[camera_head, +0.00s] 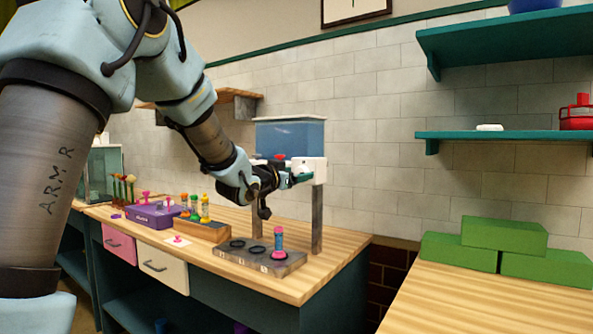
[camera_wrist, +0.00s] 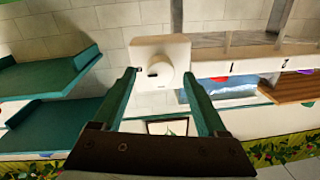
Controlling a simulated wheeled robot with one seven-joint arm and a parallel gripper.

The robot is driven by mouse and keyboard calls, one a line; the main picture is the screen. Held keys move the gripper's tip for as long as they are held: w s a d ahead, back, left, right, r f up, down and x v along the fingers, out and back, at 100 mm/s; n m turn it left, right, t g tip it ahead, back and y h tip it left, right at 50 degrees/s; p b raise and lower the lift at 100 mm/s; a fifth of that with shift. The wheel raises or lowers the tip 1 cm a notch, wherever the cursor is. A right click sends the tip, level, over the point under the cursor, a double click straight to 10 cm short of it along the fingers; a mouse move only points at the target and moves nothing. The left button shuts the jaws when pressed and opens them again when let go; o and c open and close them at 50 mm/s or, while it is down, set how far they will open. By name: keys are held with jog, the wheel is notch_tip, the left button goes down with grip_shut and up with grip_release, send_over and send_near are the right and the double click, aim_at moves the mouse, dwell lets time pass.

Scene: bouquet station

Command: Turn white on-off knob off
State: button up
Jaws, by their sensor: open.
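The white on-off knob (camera_wrist: 163,73) is a round white disc with a short dark mark, on a white square housing (camera_wrist: 150,46) in the wrist view. My gripper (camera_wrist: 160,76) is open, with one teal finger on each side of the knob. A small gap seems to show beside the fingertips, but I cannot tell whether they touch it. In the head view my gripper (camera_head: 298,178) is at the right end of the dispenser's white front bar (camera_head: 316,164). The knob is largely hidden there by my gripper.
The dispenser's blue tank (camera_head: 290,138) stands above the bar on grey posts (camera_head: 317,222). Below is a grey base (camera_head: 240,258) with round slots and a pink-and-blue vial (camera_head: 278,241). Teal shelves (camera_head: 500,134) hang to the right. Green blocks (camera_head: 505,235) lie on the right table.

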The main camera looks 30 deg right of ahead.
jog(key=shift+w+d, duration=0.2)
jog(key=shift+d, duration=0.05)
grip_shut()
dwell(0.5)
